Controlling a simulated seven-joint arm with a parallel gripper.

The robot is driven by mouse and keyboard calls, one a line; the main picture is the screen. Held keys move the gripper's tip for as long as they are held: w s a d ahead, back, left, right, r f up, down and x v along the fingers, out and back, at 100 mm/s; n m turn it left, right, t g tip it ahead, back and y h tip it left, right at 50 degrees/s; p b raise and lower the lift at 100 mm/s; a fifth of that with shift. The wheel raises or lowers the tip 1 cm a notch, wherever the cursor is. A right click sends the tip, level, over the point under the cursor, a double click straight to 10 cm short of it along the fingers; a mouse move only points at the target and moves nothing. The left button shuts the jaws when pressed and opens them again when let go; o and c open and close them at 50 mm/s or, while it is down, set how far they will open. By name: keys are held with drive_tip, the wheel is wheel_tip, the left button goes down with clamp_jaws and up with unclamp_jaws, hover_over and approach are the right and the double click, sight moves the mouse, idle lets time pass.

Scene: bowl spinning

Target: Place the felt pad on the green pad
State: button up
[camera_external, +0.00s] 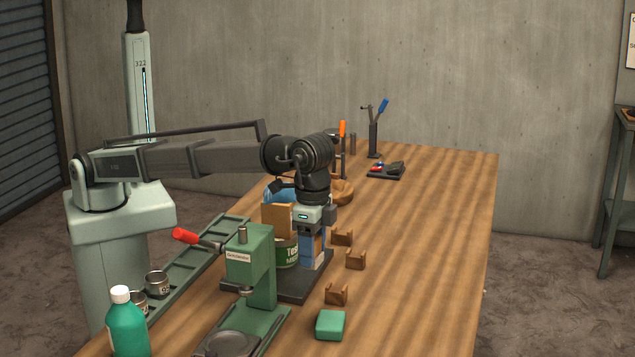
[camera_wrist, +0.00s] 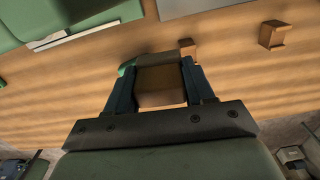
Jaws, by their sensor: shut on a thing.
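In the wrist view, my gripper (camera_wrist: 155,70) is shut on a tan block-like piece, which I take as the felt pad (camera_wrist: 160,85), held between both fingers. A strip of green (camera_wrist: 124,70) shows behind its left edge; I cannot tell for sure what it is. In the external view, my gripper (camera_external: 313,262) points down above the dark base plate, behind the green press, and the held piece is hard to make out. The green pad (camera_external: 330,325) lies on the table at the front, right of the press, with nothing on it.
The green press (camera_external: 262,268) with a red handle stands left of my gripper. Several small wooden cradles (camera_external: 356,260) stand to its right. A green bottle (camera_external: 127,325) is at front left. A tan box (camera_external: 277,220) and a can are beside my gripper. The table's right side is clear.

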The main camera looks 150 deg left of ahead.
drive_tip(key=r, duration=0.1)
hover_over(331, 319)
drive_tip(key=s+d, duration=0.2)
drive_tip(key=s, duration=0.1)
drive_tip(key=shift+a, duration=0.25)
drive_tip(key=shift+n, duration=0.3)
drive_tip(key=shift+w+a+f, duration=0.25)
drive_tip(key=shift+w+f, duration=0.25)
drive_tip(key=shift+f, duration=1.05)
drive_tip(key=shift+w+a+f, duration=0.2)
drive_tip(key=shift+w+f, duration=0.35)
drive_tip(key=shift+f, duration=0.95)
drive_tip(key=shift+w+a+f, duration=0.25)
drive_tip(key=shift+w+f, duration=0.25)
drive_tip(key=shift+f, duration=1.05)
drive_tip(key=shift+f, duration=0.15)
drive_tip(key=o, duration=1.1)
wheel_tip(331, 319, up, 12)
drive_tip(key=shift+r, duration=0.2)
